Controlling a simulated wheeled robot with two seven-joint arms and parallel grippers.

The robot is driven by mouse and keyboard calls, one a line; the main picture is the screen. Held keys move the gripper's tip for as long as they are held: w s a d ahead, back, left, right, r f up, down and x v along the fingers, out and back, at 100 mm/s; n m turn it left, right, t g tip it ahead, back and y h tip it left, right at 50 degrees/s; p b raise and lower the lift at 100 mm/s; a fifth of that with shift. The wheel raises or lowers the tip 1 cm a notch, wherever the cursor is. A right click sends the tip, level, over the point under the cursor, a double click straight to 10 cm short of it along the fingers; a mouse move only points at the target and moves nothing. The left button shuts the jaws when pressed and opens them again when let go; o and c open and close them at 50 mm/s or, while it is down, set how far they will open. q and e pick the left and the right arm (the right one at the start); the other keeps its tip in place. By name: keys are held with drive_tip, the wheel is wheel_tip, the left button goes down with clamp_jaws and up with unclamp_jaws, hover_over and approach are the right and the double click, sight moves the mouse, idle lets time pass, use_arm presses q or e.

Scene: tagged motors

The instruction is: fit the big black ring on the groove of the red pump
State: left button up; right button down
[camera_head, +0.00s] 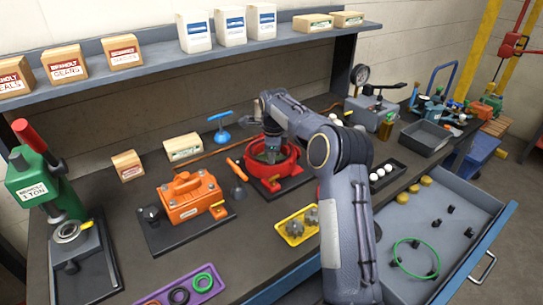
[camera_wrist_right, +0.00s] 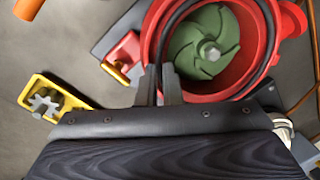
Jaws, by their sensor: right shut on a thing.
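The red pump (camera_head: 291,178) stands on a dark base plate in the middle of the bench, its round mouth facing up. In the right wrist view the pump (camera_wrist_right: 152,28) shows its green impeller (camera_wrist_right: 207,45) inside. My right gripper (camera_head: 271,150) is over the pump; in the wrist view its fingers (camera_wrist_right: 160,88) are at the rim, shut on the big black ring (camera_wrist_right: 163,30). The ring shows as a dark arc along the pump's round rim. I cannot tell whether it sits in the groove. My left gripper is out of view.
An orange motor (camera_head: 187,197) stands left of the pump. A yellow tray (camera_head: 283,228) with grey gears is in front. A purple tray (camera_head: 217,281) holds small rings. An open drawer (camera_head: 460,213) holds a green ring (camera_head: 394,256). A green press (camera_head: 38,190) stands far left.

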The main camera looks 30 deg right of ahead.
idle(0.4)
drive_tip(key=c, duration=1.5)
unclamp_jaws()
drive_tip(key=shift+o, duration=0.3)
drive_tip(key=o, duration=0.5)
drive_tip(key=shift+r+p, duration=0.7)
drive_tip(key=shift+p, duration=0.2)
wheel_tip(320, 180, up, 6)
drive_tip(key=p, duration=0.5)
